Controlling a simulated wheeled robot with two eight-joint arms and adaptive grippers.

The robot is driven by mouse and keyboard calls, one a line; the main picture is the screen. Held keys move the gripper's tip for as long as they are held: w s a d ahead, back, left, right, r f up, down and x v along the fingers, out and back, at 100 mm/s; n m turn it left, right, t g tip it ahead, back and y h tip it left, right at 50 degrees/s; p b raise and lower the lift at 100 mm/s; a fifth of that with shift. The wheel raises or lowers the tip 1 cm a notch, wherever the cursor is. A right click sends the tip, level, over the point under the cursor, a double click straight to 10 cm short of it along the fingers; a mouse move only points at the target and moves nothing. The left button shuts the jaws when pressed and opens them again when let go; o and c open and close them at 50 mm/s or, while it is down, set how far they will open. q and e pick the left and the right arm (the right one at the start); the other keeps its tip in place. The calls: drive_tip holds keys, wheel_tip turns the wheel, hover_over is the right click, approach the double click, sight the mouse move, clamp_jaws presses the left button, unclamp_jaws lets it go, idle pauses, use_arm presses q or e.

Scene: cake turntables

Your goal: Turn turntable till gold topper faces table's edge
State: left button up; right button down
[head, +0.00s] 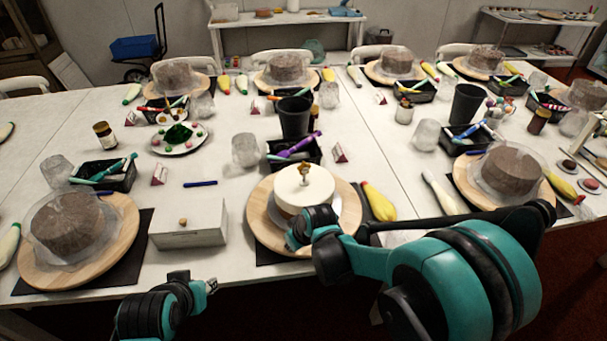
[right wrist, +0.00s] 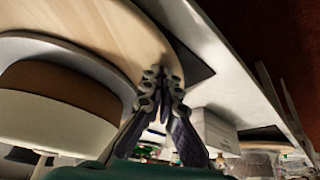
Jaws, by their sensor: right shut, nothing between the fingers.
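A white cake (head: 290,194) stands on a round wooden turntable (head: 262,226) at the front middle of the table. A small gold topper (head: 304,171) stands upright on the cake; which way it faces is too small to tell. My right gripper (head: 293,240) is over the front part of the turntable, in front of the cake. In the right wrist view my right gripper (right wrist: 162,80) is shut and empty, its tips at the wooden turntable (right wrist: 115,28) near its rim; contact is unclear. My left gripper (head: 210,286) is at the table's front edge, left of the turntable; its jaws are unclear.
A white box (head: 190,228) stands left of the turntable. A yellow piping bag (head: 379,202) lies close to its right. A black tray of tools (head: 294,154) and a black cup (head: 294,117) stand behind. Covered brown cakes on other turntables (head: 110,232) flank it.

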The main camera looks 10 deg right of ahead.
drive_tip(key=shift+w+a, duration=0.1)
drive_tip(key=shift+a, duration=0.3)
wheel_tip(320, 180, up, 3)
drive_tip(key=shift+p, duration=1.2)
drive_tip(key=shift+f, duration=0.1)
drive_tip(key=shift+d, duration=0.1)
drive_tip(key=d, duration=1.3)
drive_tip(key=shift+b, duration=0.35)
drive_tip(key=shift+a, duration=0.1)
